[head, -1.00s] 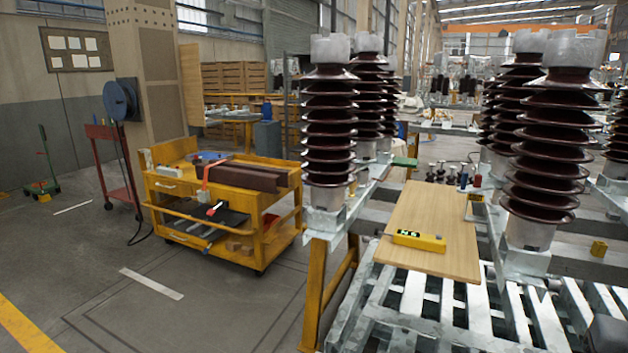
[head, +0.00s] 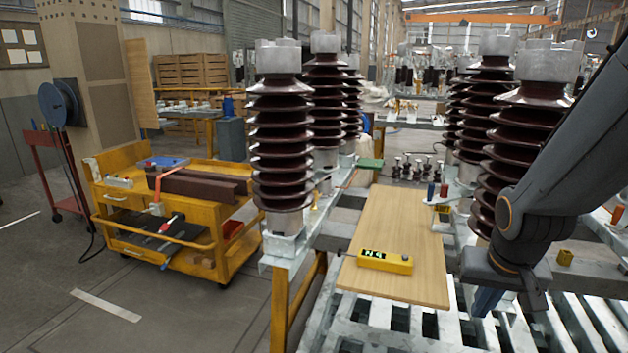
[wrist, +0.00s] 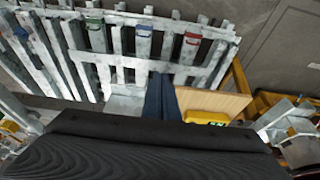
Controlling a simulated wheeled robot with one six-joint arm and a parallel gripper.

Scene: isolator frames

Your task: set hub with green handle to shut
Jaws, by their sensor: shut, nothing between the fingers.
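My gripper (wrist: 161,97) has dark blue fingers pressed together, empty, apart from these handles. In the head view, my gripper (head: 487,301) hangs low at the right, over the slatted frame. The handled units are not clearly visible there.
A wooden board (head: 395,225) carries a yellow box (head: 385,261) left of my gripper. Tall brown ribbed insulators (head: 282,140) stand on both sides of the board. A yellow cart (head: 230,250) is at the left, with clear floor in front of it.

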